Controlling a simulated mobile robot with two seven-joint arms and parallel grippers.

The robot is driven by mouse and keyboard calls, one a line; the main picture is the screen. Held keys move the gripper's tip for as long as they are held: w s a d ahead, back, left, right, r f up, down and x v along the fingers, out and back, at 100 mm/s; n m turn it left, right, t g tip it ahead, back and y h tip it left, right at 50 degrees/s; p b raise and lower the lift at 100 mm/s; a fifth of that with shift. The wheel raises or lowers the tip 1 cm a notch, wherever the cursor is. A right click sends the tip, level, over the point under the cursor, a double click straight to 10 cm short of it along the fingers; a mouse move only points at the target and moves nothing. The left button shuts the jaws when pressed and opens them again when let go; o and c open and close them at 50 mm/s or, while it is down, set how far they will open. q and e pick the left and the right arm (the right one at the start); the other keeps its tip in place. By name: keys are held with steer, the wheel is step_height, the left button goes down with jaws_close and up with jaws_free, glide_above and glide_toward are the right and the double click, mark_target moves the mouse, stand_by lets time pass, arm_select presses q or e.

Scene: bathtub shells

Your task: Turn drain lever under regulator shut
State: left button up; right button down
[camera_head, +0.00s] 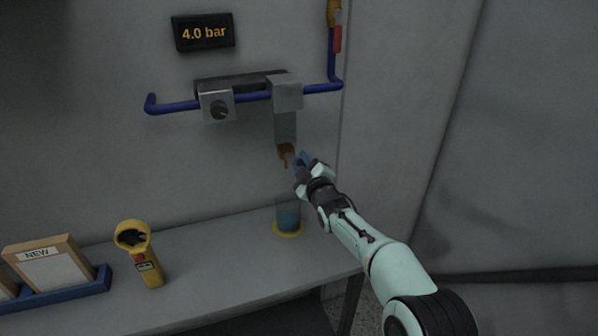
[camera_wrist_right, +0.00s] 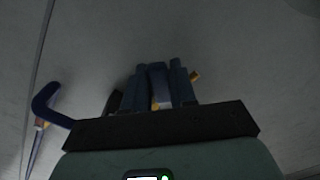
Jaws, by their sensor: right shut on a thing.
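The regulator (camera_head: 217,104) is a grey block with a dark round knob on the wall pipe. Right of it a grey square block (camera_head: 287,95) carries a hanging bowl (camera_head: 286,128). Below the bowl is a brass-coloured drain fitting (camera_head: 286,151). My right gripper (camera_head: 301,160) reaches it from the lower right, its blue-grey fingers shut on the drain lever. In the wrist view the fingers of the right gripper (camera_wrist_right: 160,85) close around a narrow piece with an orange-yellow bit (camera_wrist_right: 156,104) showing. The lever's exact angle is hidden by the fingers. My left gripper is out of view.
A clear container with blue liquid (camera_head: 288,219) stands on the grey shelf (camera_head: 215,262) below the drain. A yellow handheld device (camera_head: 148,268) and a framed "NEW" card (camera_head: 50,268) stand left. The display (camera_head: 203,33) reads 4.0 bar. A blue pipe (camera_head: 172,107) runs along the wall.

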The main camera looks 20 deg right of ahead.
steer(key=n, duration=0.2)
steer(key=r+n+b, duration=0.1)
steer(key=shift+d+r+n+b, duration=0.1)
steer(key=shift+d+n+b, duration=0.2)
steer(key=shift+d+n, duration=0.1)
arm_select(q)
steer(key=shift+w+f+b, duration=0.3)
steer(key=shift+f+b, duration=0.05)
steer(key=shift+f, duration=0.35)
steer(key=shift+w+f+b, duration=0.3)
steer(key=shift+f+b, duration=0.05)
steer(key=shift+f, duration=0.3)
arm_select(e)
steer(key=shift+d+r+n, duration=0.1)
steer(key=shift+r+n, duration=0.35)
steer(key=shift+n, duration=0.55)
steer(key=shift+d+r+n, duration=0.1)
steer(key=shift+r+n, duration=0.35)
steer(key=shift+n, duration=0.55)
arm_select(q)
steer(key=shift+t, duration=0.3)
arm_select(e)
steer(key=c, duration=1)
jaws_free()
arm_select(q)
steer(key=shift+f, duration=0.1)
arm_select(e)
steer(key=shift+s, duration=0.1)
